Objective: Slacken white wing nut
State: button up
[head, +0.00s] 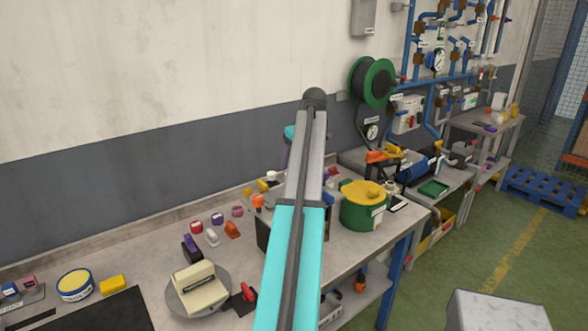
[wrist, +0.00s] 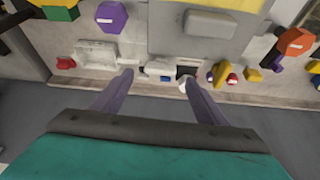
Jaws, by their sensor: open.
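A small white knob-like piece (head: 271,176) stands at the back of the bench, just left of my arm, in the head view. It may be the white wing nut; its shape is too small to tell. In the wrist view a pale rounded piece (wrist: 185,73) shows by the tip of my right finger, partly hidden by it. I cannot tell whether it is the same piece. My gripper (wrist: 157,80) is open with nothing between its two greyish-purple fingers. In the head view my arm hides most of the gripper.
A purple knob (wrist: 111,17) and an orange knob (wrist: 295,40) stand out farther. A green pot (head: 362,212) stands right of my arm.

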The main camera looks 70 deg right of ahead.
jog(key=b+v, duration=0.2)
jog(key=v, duration=0.6)
jog(key=shift+s+r, duration=0.15)
jog(key=shift+r, duration=0.1)
jog(key=shift+r, duration=0.1)
